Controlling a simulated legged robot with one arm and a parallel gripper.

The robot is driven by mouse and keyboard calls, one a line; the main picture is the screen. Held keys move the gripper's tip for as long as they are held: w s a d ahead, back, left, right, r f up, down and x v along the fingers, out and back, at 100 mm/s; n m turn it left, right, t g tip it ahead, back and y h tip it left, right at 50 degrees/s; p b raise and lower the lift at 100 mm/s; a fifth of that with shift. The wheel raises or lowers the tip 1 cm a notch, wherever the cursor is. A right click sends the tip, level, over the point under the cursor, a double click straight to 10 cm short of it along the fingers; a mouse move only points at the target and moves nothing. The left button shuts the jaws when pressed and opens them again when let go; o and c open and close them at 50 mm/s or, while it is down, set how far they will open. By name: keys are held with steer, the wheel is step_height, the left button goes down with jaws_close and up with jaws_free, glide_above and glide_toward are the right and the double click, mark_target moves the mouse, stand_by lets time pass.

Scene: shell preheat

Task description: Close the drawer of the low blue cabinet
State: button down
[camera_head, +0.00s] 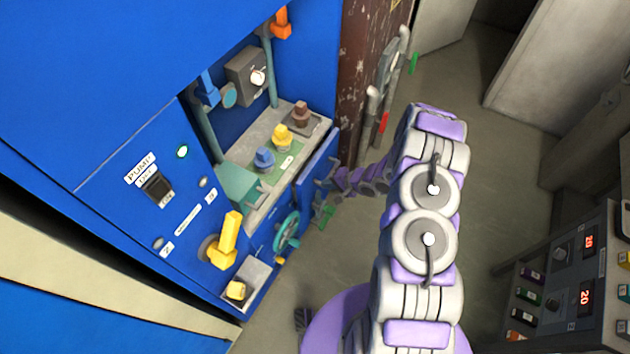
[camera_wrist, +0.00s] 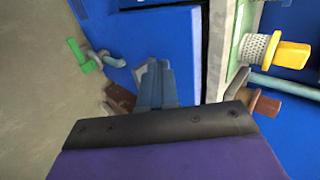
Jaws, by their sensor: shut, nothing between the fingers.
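The low blue cabinet (camera_head: 262,243) stands at the left in the head view. A blue front panel (camera_head: 319,158), which looks like the drawer front, stands out from its right side. In the wrist view this panel (camera_wrist: 160,40) fills the upper middle, with a dark gap along its right edge, so it is not flush. My gripper (camera_head: 326,184) is shut and empty, close in front of the panel. In the wrist view my gripper's fingers (camera_wrist: 153,72) point at the panel's face. I cannot tell whether they touch it.
Blue, yellow and brown plugs stand on the cabinet's shelf (camera_head: 254,187). A teal handwheel (camera_head: 287,230) and a green-handled valve (camera_head: 327,216) are near my gripper. A rusty post (camera_head: 362,55) with pipes stands behind. A panel with red displays (camera_head: 587,270) is at right. The floor behind my arm is clear.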

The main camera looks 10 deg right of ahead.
mark_target(303, 174)
steer(key=w+a, duration=0.1)
steer(key=w+a+f+b, duration=0.1)
steer(key=a, duration=0.1)
steer(key=w+a, duration=0.1)
steer(key=shift+a+f+b, duration=0.15)
steer(key=shift+f+b, duration=0.05)
steer(key=shift+b, duration=0.15)
steer(key=shift+w+a, duration=0.1)
steer(key=shift+w+a+r+p, duration=0.15)
steer(key=shift+w+p, duration=0.25)
steer(key=shift+p, duration=0.5)
steer(key=shift+w+a+p, duration=0.25)
steer(key=shift+p, duration=0.35)
steer(key=shift+w+a+p, duration=0.3)
steer(key=shift+a+p, duration=0.25)
steer(key=shift+a, duration=0.05)
steer(key=shift+w+a+p, duration=0.3)
steer(key=shift+a+p, duration=0.2)
steer(key=shift+a, duration=0.15)
steer(key=shift+a, duration=0.15)
